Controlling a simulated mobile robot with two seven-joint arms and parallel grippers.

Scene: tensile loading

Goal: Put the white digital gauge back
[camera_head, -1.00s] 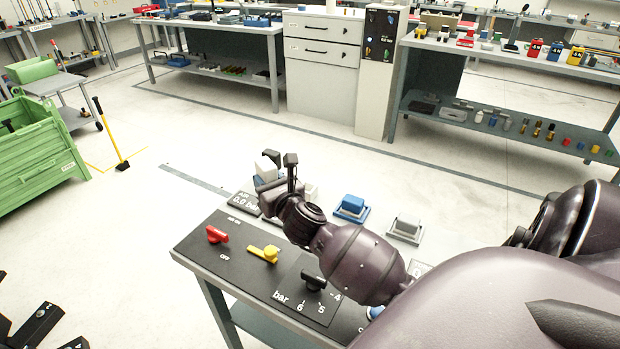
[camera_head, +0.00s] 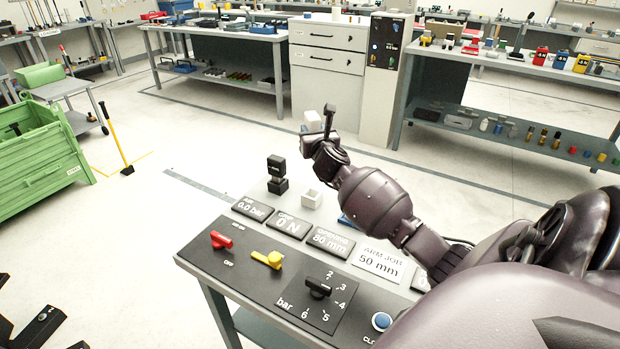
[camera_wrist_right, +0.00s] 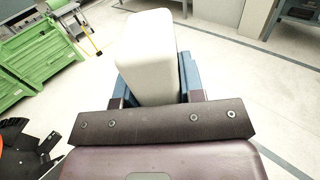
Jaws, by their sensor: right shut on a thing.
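A white block (camera_head: 314,122), which appears to be the gauge, is held up at the end of my right arm. My right gripper (camera_head: 316,136) is shut on it, above and beyond the console's back edge. In the right wrist view the white block (camera_wrist_right: 150,55) stands out between blue pieces at the gripper's front. Its display is not visible. A small white holder (camera_head: 311,198) with a dark recess stands behind the console, below and apart from the block. Black parts, likely my left gripper (camera_head: 40,325), show at the lower left; their jaw opening is unclear.
A black block on a black holder (camera_head: 278,178) stands left of the white holder. The console (camera_head: 232,268) carries red, yellow and black knobs and tilted label plates. A blue item (camera_head: 345,220) is mostly hidden behind my arm. The floor beyond is open; a green bin (camera_head: 45,150) stands left.

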